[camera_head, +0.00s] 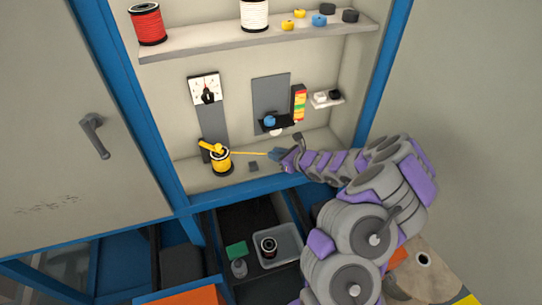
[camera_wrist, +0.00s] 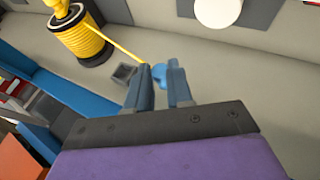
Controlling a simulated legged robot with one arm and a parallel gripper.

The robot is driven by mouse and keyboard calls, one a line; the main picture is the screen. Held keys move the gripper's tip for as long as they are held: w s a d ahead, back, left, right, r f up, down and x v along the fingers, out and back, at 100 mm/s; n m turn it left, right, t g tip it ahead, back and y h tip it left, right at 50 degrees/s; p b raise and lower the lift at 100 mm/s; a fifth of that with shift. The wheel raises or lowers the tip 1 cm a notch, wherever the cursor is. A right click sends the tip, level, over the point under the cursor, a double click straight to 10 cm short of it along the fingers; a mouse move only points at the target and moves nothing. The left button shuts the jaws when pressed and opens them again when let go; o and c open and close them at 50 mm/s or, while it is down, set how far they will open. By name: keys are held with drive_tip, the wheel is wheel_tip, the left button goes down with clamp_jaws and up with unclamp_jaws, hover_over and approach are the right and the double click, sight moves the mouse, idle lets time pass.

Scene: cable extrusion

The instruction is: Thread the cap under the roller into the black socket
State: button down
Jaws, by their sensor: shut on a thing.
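A yellow cable (camera_head: 247,153) runs taut from the yellow spool (camera_head: 221,161) on the lower shelf to my gripper (camera_head: 273,154). In the wrist view my gripper (camera_wrist: 163,82) is shut on the bright blue cap (camera_wrist: 171,73) at the cable's end, just above the shelf. A small dark block with an open top (camera_wrist: 124,74), perhaps the socket, sits left of my fingers; it also shows in the head view (camera_head: 253,167). Above and behind my gripper, a grey wall plate carries a black bracket (camera_head: 283,123) with a blue part (camera_head: 270,120). A white round part (camera_wrist: 218,12), perhaps the roller, shows below the bracket.
A dial (camera_head: 205,89) and a coloured stack (camera_head: 298,103) are on the back wall. The upper shelf (camera_head: 220,42) holds red and white spools and several small rings. A blue frame borders the cabinet. The shelf right of my gripper looks clear.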

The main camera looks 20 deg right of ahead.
drive_tip(key=shift+w+d+p, duration=0.2)
drive_tip(key=shift+d+p, duration=1.75)
drive_tip(key=shift+d, duration=3.95)
